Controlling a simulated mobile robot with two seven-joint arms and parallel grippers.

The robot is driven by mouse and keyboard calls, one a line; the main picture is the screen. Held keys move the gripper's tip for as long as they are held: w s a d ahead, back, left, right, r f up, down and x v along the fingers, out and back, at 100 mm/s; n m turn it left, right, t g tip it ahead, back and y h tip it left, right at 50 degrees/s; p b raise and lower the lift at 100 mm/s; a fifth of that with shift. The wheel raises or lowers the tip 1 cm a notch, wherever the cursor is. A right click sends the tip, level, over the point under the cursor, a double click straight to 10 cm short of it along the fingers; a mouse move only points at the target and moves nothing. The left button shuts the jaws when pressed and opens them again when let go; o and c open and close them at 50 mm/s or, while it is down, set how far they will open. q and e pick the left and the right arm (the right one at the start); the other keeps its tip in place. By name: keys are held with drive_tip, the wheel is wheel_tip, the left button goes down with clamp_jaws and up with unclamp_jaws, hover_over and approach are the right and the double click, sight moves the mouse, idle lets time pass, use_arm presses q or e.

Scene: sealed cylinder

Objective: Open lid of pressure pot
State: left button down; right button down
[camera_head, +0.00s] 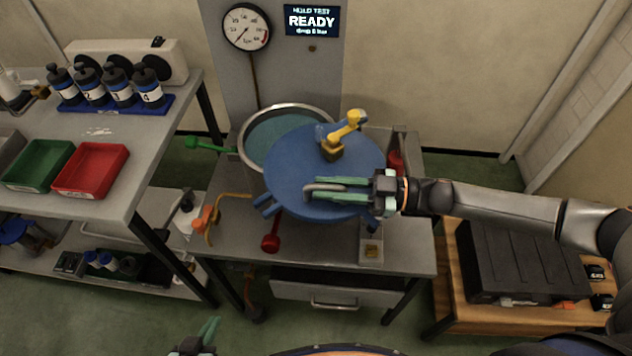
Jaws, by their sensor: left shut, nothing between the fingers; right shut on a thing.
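The pressure pot (247,160) stands on the bench in the middle of the head view, with part of its round opening showing. Its blue lid (300,160) sits off to the front right of the opening and overlaps the rim. I cannot tell whether the lid touches the rim. A yellow valve part (347,130) stands on top of the lid. My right gripper (322,188) reaches in from the right and is shut on the grey lid handle (312,188). My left gripper (214,326) is shut and empty at the bottom edge, well away from the pot.
A green-handled lever (195,143) and a red-knobbed lever (271,243) stick out around the pot. A gauge (246,27) and a display reading READY (311,20) are behind. A side table with a red tray (91,171) is left. A black case (520,260) is right.

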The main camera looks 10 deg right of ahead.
drive_tip(key=shift+d+r, duration=0.1)
drive_tip(key=shift+d, duration=0.1)
idle(0.3)
drive_tip(key=c, duration=0.8)
unclamp_jaws()
wheel_tip(320, 180, up, 3)
drive_tip(key=shift+f, duration=0.15)
drive_tip(key=s+a+r, duration=0.3)
drive_tip(key=s+r, duration=0.7)
drive_tip(key=s, duration=0.3)
drive_tip(key=shift+s+a, duration=0.35)
drive_tip(key=shift+r, duration=0.1)
